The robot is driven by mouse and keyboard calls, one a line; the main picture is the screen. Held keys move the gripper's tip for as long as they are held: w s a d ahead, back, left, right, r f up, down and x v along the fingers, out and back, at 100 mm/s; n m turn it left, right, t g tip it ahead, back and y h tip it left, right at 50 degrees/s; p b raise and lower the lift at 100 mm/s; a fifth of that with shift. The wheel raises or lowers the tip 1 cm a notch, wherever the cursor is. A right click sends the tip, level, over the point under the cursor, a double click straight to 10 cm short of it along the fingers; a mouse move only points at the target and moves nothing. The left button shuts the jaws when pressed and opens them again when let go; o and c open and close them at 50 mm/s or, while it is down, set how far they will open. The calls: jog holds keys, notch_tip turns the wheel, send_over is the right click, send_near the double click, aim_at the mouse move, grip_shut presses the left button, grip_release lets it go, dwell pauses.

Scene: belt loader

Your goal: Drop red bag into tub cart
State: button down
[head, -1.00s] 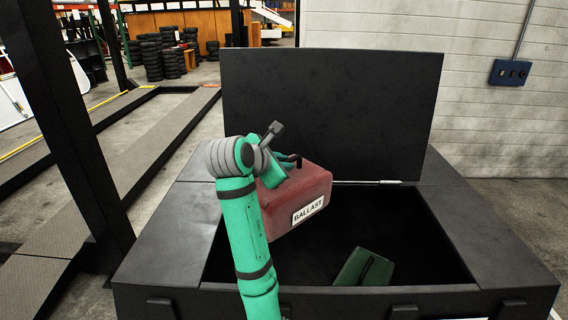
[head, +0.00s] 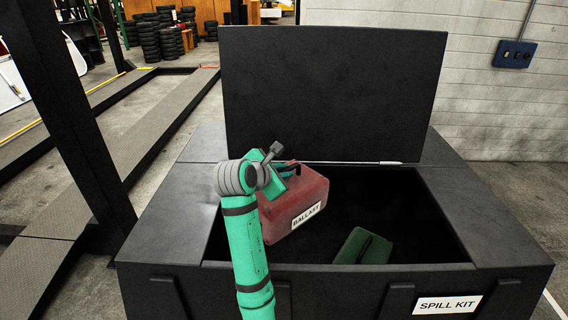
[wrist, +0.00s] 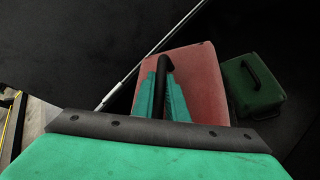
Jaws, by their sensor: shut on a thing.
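The red bag (head: 296,203) is a boxy case with a black handle and a white "BALLAST" label. My gripper (head: 290,168) is shut on its handle, which also shows between the green fingers in the wrist view (wrist: 163,82). The bag hangs slightly tilted over the left part of an open black bin (head: 190,205) labelled "SPILL KIT". I cannot tell whether its base is below the rim. I see no separate tub cart. My arm hides part of the bag's left side and the bin's front.
A green case (head: 362,247) with a dark handle lies inside the bin, right of the red bag. The bin's raised lid (head: 330,95) stands behind the opening. A dark post (head: 75,130) rises on the left.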

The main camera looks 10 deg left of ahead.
aim_at(270, 208)
jog(key=shift+f, duration=5.85)
jog(key=c, duration=1.7)
grip_release()
jog(key=shift+f, duration=0.3)
jog(key=v, duration=1.1)
jog(key=shift+d+r, duration=0.15)
jog(key=shift+w, duration=0.15)
